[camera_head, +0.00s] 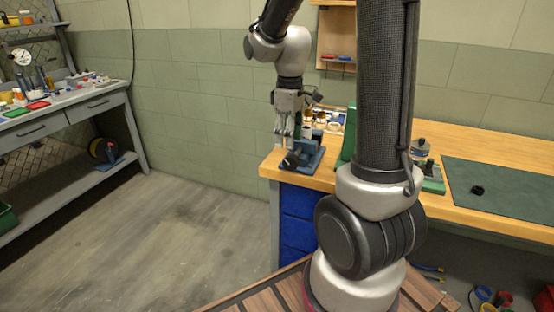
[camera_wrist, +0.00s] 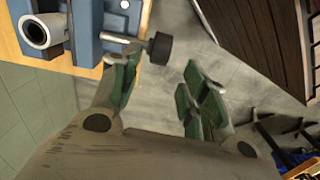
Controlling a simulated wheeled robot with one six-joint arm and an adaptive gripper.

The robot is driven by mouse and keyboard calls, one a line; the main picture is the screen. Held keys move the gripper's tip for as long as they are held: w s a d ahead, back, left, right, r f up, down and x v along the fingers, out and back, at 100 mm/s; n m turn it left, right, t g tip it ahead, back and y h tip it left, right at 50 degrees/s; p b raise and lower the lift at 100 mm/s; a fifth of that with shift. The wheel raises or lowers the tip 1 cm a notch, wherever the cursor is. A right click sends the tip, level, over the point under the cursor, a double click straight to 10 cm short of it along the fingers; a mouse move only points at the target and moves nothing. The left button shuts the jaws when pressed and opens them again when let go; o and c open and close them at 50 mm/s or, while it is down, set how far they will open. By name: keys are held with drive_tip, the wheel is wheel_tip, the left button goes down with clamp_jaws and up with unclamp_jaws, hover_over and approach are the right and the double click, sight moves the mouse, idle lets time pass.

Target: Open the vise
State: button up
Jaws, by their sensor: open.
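The blue vise (camera_head: 305,160) sits on the left end of the wooden workbench. In the wrist view the vise (camera_wrist: 87,35) is at the upper left, and its pale handle rod ends in a black knob (camera_wrist: 159,48). My gripper (camera_head: 284,147) points down just in front of the vise. In the wrist view my gripper (camera_wrist: 160,75) is open, with green-padded fingers either side of a wide gap. The knob appears near the left fingertip, toward the gap. I cannot tell whether they touch. My arm hides part of the bench in the head view.
The workbench (camera_head: 480,145) carries a green mat (camera_head: 510,188) with a small black object on it. Blue drawers (camera_head: 298,215) are under its left end. A grey shelf bench (camera_head: 60,115) stands at the far left. The floor (camera_head: 190,225) between is clear.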

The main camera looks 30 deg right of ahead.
sight(289, 155)
drive_tip(key=shift+f+n, duration=0.15)
drive_tip(key=shift+n, duration=0.15)
wheel_tip(289, 155, down, 8)
drive_tip(key=shift+r, duration=0.25)
drive_tip(key=shift+s+d, duration=0.1)
drive_tip(key=c, duration=0.9)
